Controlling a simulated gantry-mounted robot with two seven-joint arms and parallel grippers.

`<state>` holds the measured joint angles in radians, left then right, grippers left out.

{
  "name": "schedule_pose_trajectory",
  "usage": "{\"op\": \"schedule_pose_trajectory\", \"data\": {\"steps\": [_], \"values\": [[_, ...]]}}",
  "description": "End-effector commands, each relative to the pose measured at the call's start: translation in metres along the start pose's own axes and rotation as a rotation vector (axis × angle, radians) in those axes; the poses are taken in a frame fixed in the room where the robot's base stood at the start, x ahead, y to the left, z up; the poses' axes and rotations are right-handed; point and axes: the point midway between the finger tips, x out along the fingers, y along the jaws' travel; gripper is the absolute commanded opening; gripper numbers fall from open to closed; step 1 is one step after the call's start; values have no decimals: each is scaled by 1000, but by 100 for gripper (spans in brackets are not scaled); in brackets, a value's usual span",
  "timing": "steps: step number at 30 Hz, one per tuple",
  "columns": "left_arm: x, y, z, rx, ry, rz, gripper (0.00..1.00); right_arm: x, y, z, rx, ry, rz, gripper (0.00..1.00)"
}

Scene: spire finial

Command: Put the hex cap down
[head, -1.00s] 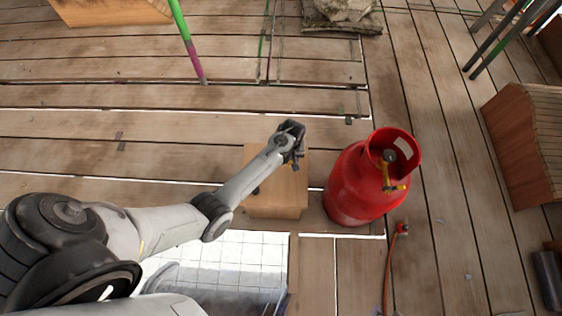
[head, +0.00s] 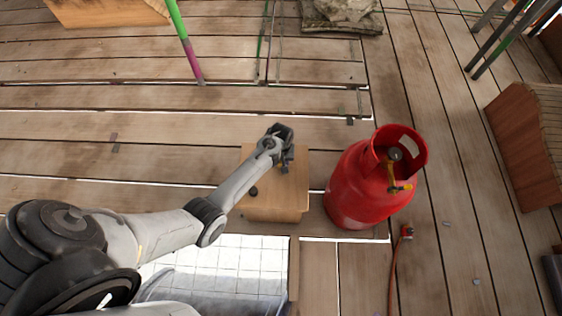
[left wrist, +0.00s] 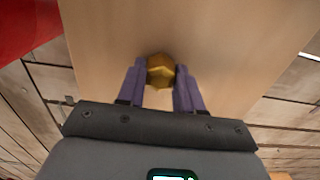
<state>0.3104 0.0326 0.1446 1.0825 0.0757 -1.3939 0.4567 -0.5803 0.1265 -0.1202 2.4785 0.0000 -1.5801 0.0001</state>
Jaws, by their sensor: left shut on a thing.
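The hex cap (left wrist: 160,71) is a small brass-gold piece, seen in the left wrist view between the two purple fingers of my left gripper (left wrist: 161,84). The fingers are shut on its sides. In the head view my left gripper (head: 287,165) points down over the top of a wooden block (head: 275,207), and the cap is hidden there. Pale wood fills the background behind the cap in the wrist view. I cannot tell whether the cap touches the wood. My right gripper is not in view.
A red gas cylinder (head: 352,190) stands close right of the block. A small dark round piece (head: 254,191) shows at the block's left part. A hose (head: 393,270) lies on the planks. A white grid panel (head: 225,262) is below the arm. Planks behind the block are clear.

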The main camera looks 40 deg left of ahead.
Motion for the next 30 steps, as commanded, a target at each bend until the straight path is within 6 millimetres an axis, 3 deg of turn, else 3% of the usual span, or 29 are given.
{"op": "schedule_pose_trajectory", "data": {"steps": [6, 7, 12, 23, 30], "values": [[2, 0, 0, 0, 0, 0, 0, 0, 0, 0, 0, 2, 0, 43], [2, 0, 0, 0, 0, 0, 37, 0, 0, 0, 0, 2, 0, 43], [2, 0, 0, 0, 0, 0, 61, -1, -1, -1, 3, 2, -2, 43], [-2, 0, 0, 0, 1, 0, 61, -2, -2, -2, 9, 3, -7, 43], [-36, 0, 0, 0, 1, 1, 61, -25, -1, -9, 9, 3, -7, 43]]}}
